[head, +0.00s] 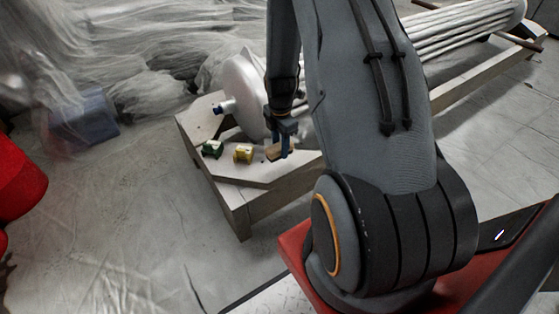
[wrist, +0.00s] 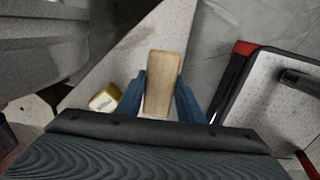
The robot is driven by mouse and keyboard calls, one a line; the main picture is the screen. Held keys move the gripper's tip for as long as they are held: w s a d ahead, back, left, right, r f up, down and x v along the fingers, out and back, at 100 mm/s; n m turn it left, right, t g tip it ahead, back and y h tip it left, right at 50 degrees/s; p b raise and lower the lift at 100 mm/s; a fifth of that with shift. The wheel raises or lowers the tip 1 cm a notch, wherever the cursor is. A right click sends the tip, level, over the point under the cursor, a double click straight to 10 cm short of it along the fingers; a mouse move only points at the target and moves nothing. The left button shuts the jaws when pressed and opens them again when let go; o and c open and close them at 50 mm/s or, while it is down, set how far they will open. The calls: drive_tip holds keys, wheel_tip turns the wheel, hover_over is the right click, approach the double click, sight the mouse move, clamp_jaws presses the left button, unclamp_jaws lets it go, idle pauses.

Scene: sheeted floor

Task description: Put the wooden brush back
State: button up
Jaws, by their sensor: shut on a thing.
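The wooden brush (wrist: 165,72) shows in the wrist view as a pale wooden block between the two blue fingers of my gripper (wrist: 160,100). My gripper is shut on it. In the head view the brush (head: 273,152) is a small brown piece at the fingertips of my gripper (head: 284,150), over the near part of the low platform (head: 240,207). I cannot tell whether the brush touches the platform. The far part of the brush is clear of the fingers, and its underside is hidden.
A yellow toy-like object (head: 243,153) and a green one (head: 212,148) stand on the platform left of my gripper. A large silver disc (head: 243,95) with long pipes (head: 460,32) stands behind. Plastic sheeting (head: 150,60) covers things at the back left. Floor at the lower left is clear.

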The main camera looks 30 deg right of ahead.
drive_tip(key=shift+f+b, duration=0.5)
drive_tip(key=shift+f, duration=2.2)
drive_tip(key=shift+f, duration=0.1)
drive_tip(key=o, duration=1.1)
